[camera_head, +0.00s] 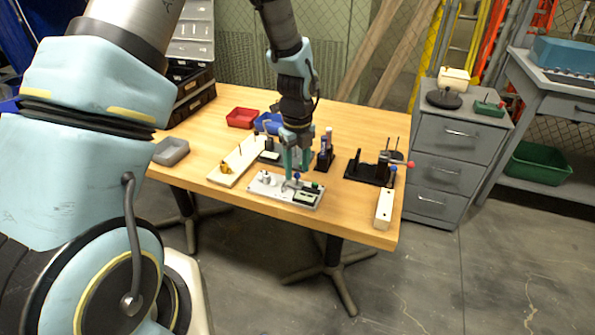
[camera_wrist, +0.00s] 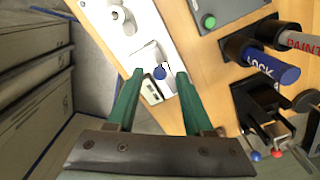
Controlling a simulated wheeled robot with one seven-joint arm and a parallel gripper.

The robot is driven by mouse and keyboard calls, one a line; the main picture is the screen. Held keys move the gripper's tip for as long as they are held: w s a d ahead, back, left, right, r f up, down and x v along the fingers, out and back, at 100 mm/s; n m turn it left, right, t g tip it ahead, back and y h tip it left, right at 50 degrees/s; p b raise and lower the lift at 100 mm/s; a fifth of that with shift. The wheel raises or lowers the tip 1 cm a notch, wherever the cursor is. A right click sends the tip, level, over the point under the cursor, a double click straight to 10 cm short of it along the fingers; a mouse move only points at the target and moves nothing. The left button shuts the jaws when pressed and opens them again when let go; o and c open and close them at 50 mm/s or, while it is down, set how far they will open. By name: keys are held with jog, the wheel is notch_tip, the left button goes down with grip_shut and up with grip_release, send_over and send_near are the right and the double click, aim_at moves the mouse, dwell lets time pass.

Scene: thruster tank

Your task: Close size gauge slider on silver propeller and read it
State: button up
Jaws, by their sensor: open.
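The size gauge is a pale metal plate (camera_head: 258,189) near the table's front edge; it also fills the upper middle of the wrist view (camera_wrist: 152,30). A blue knob (camera_wrist: 160,72), apparently the slider's, shows between my fingertips. A small display (camera_wrist: 152,92) lies beside it, partly behind my left finger. A silver rounded part (camera_wrist: 118,14), perhaps the propeller, sits toward the plate's other end; the gap to the slider is hard to judge. My gripper (camera_wrist: 160,75) is open, green fingers pointing down over the plate. Whether a finger touches the knob is unclear.
A grey unit with a green button (camera_wrist: 208,21) stands beside the plate. Pen holders with a blue LOCK pen (camera_wrist: 276,67) stand farther right. A long pale block (camera_head: 237,163), red bin (camera_head: 242,117) and black fixture (camera_head: 369,169) share the table (camera_head: 345,215).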

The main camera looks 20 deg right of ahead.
aim_at(292, 182)
jog(key=shift+f, duration=1.35)
jog(key=shift+c, duration=0.4)
grip_shut()
